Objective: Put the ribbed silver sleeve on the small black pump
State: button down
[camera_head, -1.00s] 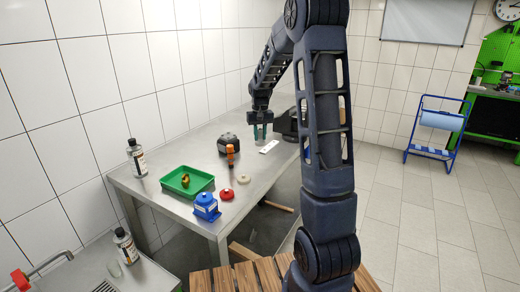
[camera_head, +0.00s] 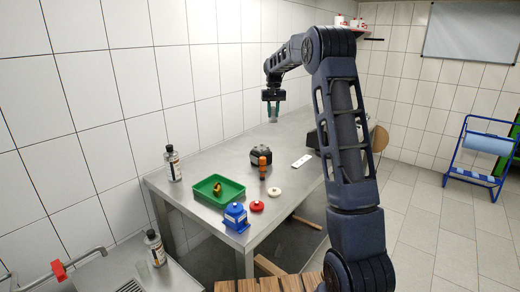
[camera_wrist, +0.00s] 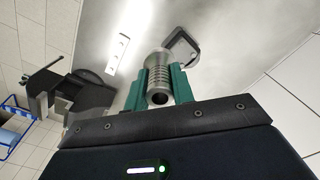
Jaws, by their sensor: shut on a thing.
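The ribbed silver sleeve (camera_wrist: 158,76) is held between the teal fingers of my gripper (camera_wrist: 158,88) in the wrist view, its round open end facing the camera. In the head view my gripper (camera_head: 272,112) points down, well clear of the table top, and the sleeve is too small to make out. A black, rounded, pump-like body (camera_head: 262,155) stands on the table, lower in the picture than my gripper and slightly left. In the wrist view a dark angular shape (camera_wrist: 181,47) lies beyond the sleeve, partly hidden; I cannot tell whether it is the pump.
An orange-topped item (camera_head: 263,172) stands close to the black body. A green tray (camera_head: 232,200), blue pump (camera_head: 235,217), red disc (camera_head: 257,206) and cream disc (camera_head: 274,191) are nearer the front. A white strip (camera_head: 302,161) lies right. A bottle (camera_head: 173,163) stands left.

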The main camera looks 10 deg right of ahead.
notch_tip(320, 180, up, 3)
send_over(259, 148)
jog(key=f, duration=1.9)
jog(key=shift+w+d+f, duration=0.1)
jog(key=shift+w+f, duration=0.2)
jog(key=shift+f, duration=0.05)
jog(key=shift+f, duration=0.15)
jog(key=c, duration=1.2)
grip_release()
